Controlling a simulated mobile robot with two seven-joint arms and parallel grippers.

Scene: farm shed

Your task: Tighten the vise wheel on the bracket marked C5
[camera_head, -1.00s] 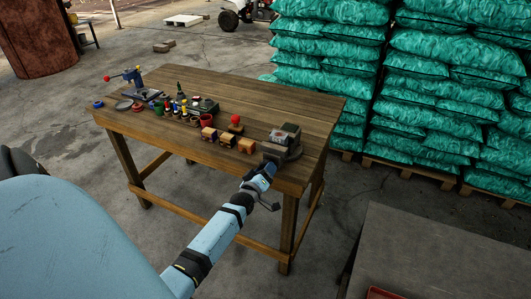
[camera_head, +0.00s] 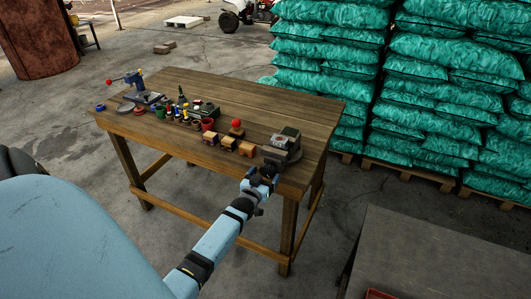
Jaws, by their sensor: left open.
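A dark grey vise-like block (camera_head: 284,143) with a light top sits near the front right corner of the wooden table (camera_head: 262,100). A wheel on it cannot be made out, and no C5 mark can be read. My left gripper (camera_head: 262,176) is open at the table's front edge, just below and in front of the block. It looks empty; whether it touches the block cannot be told. A blue device with a red knob (camera_head: 133,80) stands at the table's far left. My right gripper is not in view.
Wooden blocks (camera_head: 228,144), a red ball-topped piece (camera_head: 237,124), a red cup (camera_head: 207,124) and several small coloured items crowd the table's left and middle. Its back right is bare. Stacked green sacks (camera_head: 330,60) stand behind; a dark surface (camera_head: 440,250) lies front right.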

